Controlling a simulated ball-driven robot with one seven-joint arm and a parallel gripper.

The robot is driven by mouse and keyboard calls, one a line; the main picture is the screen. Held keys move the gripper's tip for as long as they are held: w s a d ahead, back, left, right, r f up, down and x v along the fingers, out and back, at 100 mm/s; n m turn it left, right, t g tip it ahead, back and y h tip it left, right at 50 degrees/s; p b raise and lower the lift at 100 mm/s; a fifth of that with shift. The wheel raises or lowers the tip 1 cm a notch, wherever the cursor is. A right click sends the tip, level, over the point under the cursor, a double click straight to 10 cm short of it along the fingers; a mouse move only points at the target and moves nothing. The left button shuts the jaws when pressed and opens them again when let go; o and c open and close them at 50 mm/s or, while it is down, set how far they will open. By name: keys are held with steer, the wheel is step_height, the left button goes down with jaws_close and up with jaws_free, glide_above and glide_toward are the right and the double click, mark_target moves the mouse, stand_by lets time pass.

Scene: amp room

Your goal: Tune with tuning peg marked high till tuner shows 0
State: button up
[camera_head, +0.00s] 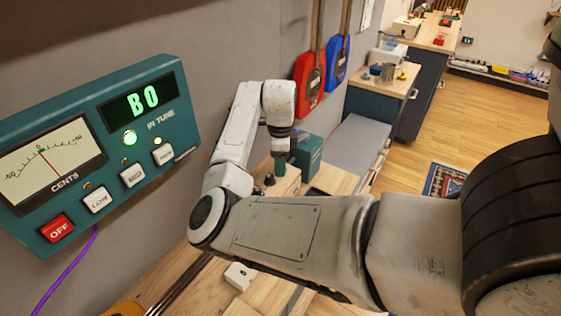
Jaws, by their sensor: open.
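The teal tuner (190,128) on the left wall shows green "B0" on its display (142,103). A round green light (129,137) glows beside the words IN TUNE. On the cents dial (52,163) the red needle points at or very near 0. My gripper (280,170) points down, small and far off, over a light wooden block (284,184). A small dark knob (269,179), perhaps a tuning peg, stands on the block just left of the gripper, and no gap between them can be judged. No peg label is readable.
The tuner has a red OFF button (57,228) and several white buttons. A white piece (240,276) lies on the wood below my arm. A teal box (307,154) stands just right of the gripper. Red (309,84) and blue (336,62) instruments hang behind. Open floor lies right.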

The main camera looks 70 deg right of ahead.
step_height(320, 180, up, 11)
steer(key=b, duration=0.1)
stand_by(0.6)
steer(key=shift+f, duration=0.1)
stand_by(0.4)
